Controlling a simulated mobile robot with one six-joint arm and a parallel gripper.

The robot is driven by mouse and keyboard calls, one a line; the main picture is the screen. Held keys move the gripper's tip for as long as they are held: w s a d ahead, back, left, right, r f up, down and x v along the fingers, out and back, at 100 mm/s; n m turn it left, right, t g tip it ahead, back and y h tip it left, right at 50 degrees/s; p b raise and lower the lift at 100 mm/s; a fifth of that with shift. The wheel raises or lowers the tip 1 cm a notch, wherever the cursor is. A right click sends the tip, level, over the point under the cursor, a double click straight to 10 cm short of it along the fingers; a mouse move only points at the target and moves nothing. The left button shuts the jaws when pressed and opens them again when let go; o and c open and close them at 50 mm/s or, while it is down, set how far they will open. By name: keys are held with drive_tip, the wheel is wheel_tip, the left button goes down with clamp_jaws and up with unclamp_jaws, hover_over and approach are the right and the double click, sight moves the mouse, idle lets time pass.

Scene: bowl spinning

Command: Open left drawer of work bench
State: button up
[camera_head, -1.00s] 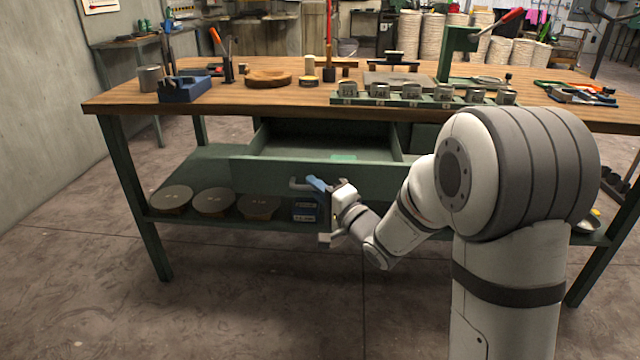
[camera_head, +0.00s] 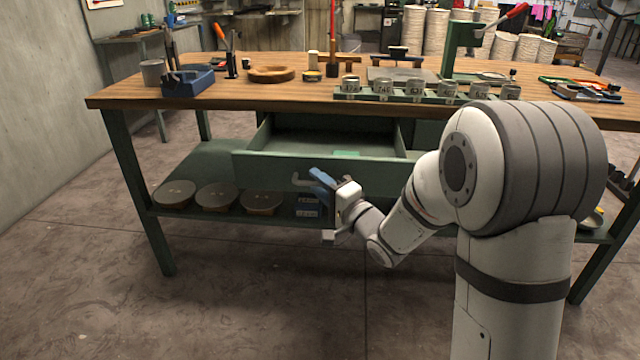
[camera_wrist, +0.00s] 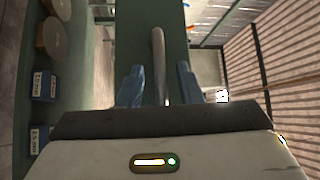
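The left drawer (camera_head: 262,166) of the green work bench (camera_head: 125,170) is pulled out, and its inside shows from above. Its grey bar handle (camera_head: 300,181) sits on the drawer front. In the wrist view the handle (camera_wrist: 159,50) runs up the picture across the green drawer front (camera_wrist: 132,40). My gripper (camera_head: 322,177) is at the handle, in front of the drawer. Its two blue fingers (camera_wrist: 160,85) stand apart, one on each side of the handle, with gaps visible between. The handle's far end by the fingers is partly hidden in the head view.
The wooden bench top (camera_head: 230,92) carries tools, a blue holder (camera_head: 188,84) and a row of metal cans (camera_head: 414,87). Round discs (camera_head: 217,196) and small blue boxes (camera_head: 307,206) lie on the lower shelf. The floor in front is clear.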

drive_tip(key=p+v, duration=0.1)
drive_tip(key=v, duration=0.6)
drive_tip(key=shift+s+d+f, duration=0.1)
drive_tip(key=shift+s, duration=0.05)
drive_tip(key=s+d+r+n+g+h+p, duration=0.3)
drive_tip(key=s+d+r+h+p, duration=0.1)
drive_tip(key=d+r+h+p, duration=1.05)
drive_tip(key=s+r+n+g+p, duration=0.1)
drive_tip(key=s+r+g+p, duration=0.1)
drive_tip(key=s, duration=0.4)
drive_tip(key=s+r+n+g+p, duration=0.2)
drive_tip(key=s+r+g+p, duration=0.1)
drive_tip(key=s+p, duration=0.4)
drive_tip(key=s+r+n+g+y+p, duration=0.1)
drive_tip(key=s+r+g+p, duration=0.2)
drive_tip(key=s+r+p, duration=0.1)
drive_tip(key=s+r, duration=0.1)
drive_tip(key=s, duration=0.1)
drive_tip(key=shift+s+n, duration=0.3)
drive_tip(key=shift+n, duration=0.1)
